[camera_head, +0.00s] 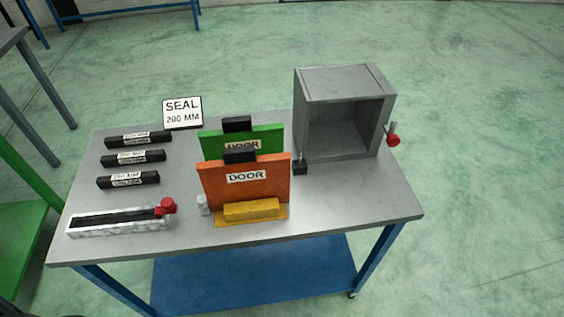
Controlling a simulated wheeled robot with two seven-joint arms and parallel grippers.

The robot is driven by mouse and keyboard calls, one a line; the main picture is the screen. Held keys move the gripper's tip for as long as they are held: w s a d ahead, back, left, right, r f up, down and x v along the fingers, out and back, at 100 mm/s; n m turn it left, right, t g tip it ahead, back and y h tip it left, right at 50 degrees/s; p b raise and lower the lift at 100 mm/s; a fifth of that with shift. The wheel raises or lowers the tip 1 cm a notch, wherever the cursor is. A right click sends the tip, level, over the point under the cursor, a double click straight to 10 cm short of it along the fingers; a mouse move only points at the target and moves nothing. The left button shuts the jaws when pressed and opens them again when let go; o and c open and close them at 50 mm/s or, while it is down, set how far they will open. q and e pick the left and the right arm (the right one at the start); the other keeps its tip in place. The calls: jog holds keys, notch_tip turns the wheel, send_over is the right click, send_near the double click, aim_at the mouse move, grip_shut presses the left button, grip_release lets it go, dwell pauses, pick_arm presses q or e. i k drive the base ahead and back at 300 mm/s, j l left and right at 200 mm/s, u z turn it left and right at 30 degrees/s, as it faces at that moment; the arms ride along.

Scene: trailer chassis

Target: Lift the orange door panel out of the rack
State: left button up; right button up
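The orange door panel (246,186) stands upright near the front middle of the grey table, with a black block on its top edge and a white "DOOR" label. Its lower edge sits behind a yellow rack piece (251,211), which hides part of its bottom. A green door panel (270,139) stands upright just behind it, partly hidden, also with a black block on top. Neither of my grippers is in view.
A grey open-fronted box (340,112) with a red knob (393,140) stands at the back right. Several black seal bars (133,158) lie at the left behind a silver channel fixture (118,221). A "SEAL 200 MM" sign (182,112) stands behind. The table's right front (360,195) is clear.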

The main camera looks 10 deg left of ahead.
aim_at(242, 175)
jog(key=k+l, duration=0.2)
jog(key=k, duration=0.2)
jog(key=u, duration=1.7)
